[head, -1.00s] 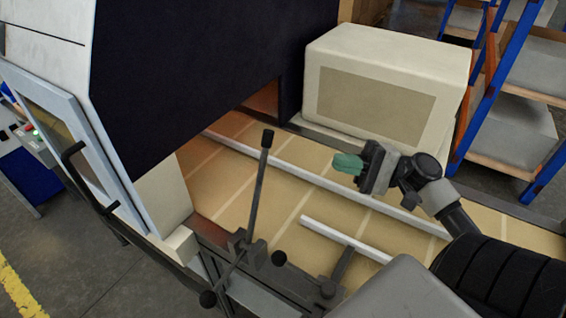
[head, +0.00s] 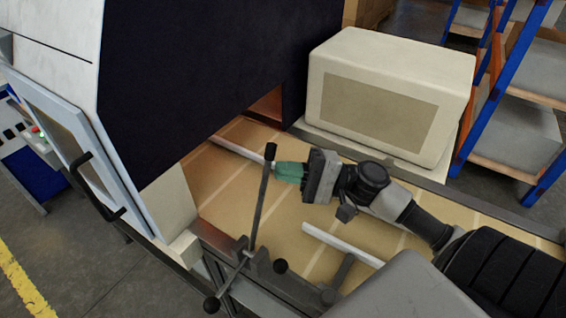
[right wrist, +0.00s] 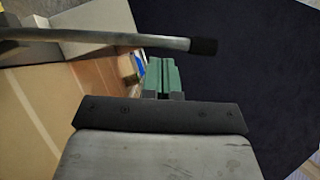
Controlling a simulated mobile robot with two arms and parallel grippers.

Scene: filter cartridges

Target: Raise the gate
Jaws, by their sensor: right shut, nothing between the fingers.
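A long grey lever with a black end (head: 261,195) stands up at the front edge of the conveyor. It also crosses the upper part of the right wrist view (right wrist: 120,39). My right gripper (head: 288,172) has green fingers, shut and empty, pointing left just right of the lever's top. In the right wrist view the green fingers (right wrist: 163,76) are together, with the lever just past their tips. I cannot tell whether they touch it. A large dark panel (head: 205,75) hangs over the conveyor; I cannot tell which part is the gate. My left gripper is not in view.
The tan conveyor bed (head: 225,182) has white rails (head: 343,243). A cream box (head: 391,96) stands behind my right arm. A cabinet door with a black handle (head: 97,190) is at left. A blue and orange rack (head: 510,95) stands at far right.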

